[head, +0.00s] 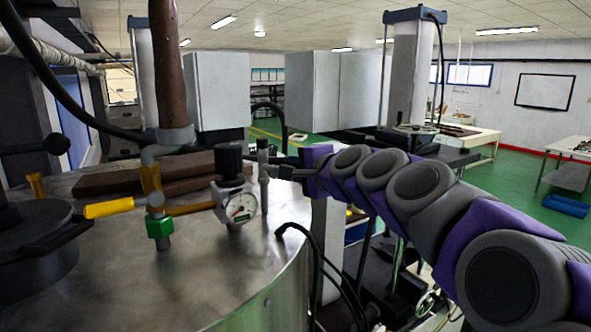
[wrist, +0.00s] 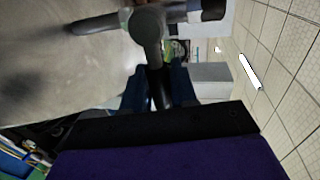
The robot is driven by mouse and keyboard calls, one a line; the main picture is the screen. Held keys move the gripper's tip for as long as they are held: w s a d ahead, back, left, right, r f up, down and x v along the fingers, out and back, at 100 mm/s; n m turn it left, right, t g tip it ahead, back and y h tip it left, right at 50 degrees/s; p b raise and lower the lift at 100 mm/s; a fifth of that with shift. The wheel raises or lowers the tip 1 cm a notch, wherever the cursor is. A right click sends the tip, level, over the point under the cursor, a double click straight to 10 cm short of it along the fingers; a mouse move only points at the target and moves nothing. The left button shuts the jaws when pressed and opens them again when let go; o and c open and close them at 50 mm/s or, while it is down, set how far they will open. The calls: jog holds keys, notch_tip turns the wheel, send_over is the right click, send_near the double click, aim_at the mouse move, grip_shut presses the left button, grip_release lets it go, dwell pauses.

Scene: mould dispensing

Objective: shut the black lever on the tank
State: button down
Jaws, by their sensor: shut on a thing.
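The steel tank (head: 215,285) fills the lower left of the head view. A small grey valve (head: 263,160) stands upright on its top near the right edge. My gripper (head: 288,172) reaches in from the right, at the valve's side. In the wrist view the grey valve body (wrist: 147,25) is at the top, and its black lever (wrist: 158,86) sticks out toward me. My gripper's dark fingers (wrist: 157,95) stand on both sides of the lever and are shut on it. In the head view the lever is mostly hidden by the fingers.
Left of the valve on the tank top are a pressure gauge (head: 241,207) with a black knob and a yellow-handled valve (head: 110,207). A black hose (head: 313,255) hangs at the tank's right edge. Wooden blocks (head: 110,178) lie behind the gauge.

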jog(key=shift+a+f, duration=0.1)
jog(key=shift+f, duration=0.05)
jog(key=c, duration=1.4)
grip_release()
jog(key=o, duration=0.4)
jog(key=shift+s, duration=0.35)
jog(key=shift+c, duration=0.2)
jog(key=shift+w, duration=0.1)
jog(key=shift+w, duration=0.1)
jog(key=b+v, duration=0.2)
jog(key=v, duration=1.5)
jog(key=shift+s, duration=0.2)
